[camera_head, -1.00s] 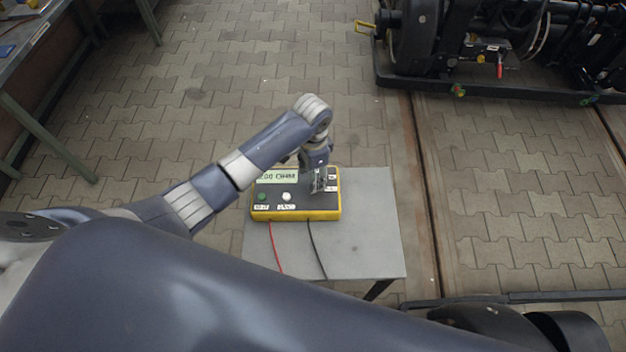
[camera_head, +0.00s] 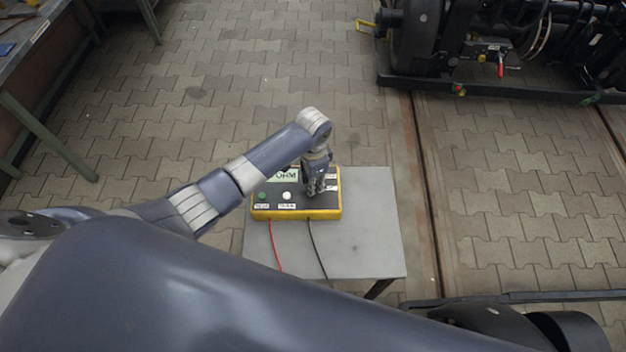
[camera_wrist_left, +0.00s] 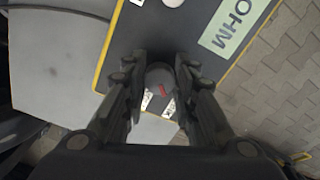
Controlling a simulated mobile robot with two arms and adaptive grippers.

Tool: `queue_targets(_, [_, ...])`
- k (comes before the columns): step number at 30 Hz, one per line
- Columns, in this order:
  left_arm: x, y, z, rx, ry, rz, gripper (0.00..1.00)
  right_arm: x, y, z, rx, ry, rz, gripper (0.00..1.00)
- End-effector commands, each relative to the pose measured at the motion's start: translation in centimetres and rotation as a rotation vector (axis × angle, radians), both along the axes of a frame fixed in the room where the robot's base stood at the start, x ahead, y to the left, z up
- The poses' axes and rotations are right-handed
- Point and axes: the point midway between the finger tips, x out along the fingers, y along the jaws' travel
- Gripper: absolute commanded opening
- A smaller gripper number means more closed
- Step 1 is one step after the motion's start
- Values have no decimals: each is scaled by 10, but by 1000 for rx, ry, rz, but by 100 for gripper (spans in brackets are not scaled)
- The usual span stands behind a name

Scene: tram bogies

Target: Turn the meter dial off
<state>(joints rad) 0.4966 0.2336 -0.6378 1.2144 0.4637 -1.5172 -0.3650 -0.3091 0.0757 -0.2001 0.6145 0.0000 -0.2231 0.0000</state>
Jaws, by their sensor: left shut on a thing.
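The meter (camera_head: 270,211) is a yellow and black box on a small grey table, with a display (camera_head: 283,175) on which OHM can be read. My left gripper (camera_head: 316,190) points down at the right part of its panel and hides the dial in the head view. In the left wrist view the round grey dial (camera_wrist_left: 159,77) with a red mark sits between the two fingers of my left gripper (camera_wrist_left: 163,66), which is shut on it. My right gripper is not in view.
The grey table (camera_head: 360,240) has bare room right of the meter. A red lead (camera_head: 273,245) and a black lead (camera_head: 316,250) run from the meter's front over the table. A green knob (camera_head: 262,196) and a white knob (camera_head: 287,196) stand on the panel. A bogie (camera_head: 470,45) is at the upper right.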

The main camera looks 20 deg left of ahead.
Motion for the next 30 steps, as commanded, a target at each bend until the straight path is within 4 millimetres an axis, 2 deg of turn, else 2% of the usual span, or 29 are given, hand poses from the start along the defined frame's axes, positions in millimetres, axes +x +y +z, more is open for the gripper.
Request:
queue_targets(11, [-1,-1,3,-1,2,112,2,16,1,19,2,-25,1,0])
queue_targets(21, [-2,-3,4,-1,4,390,2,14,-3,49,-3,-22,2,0])
queue_targets(30, [-2,-4,3,-1,2,623,2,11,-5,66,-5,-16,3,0])
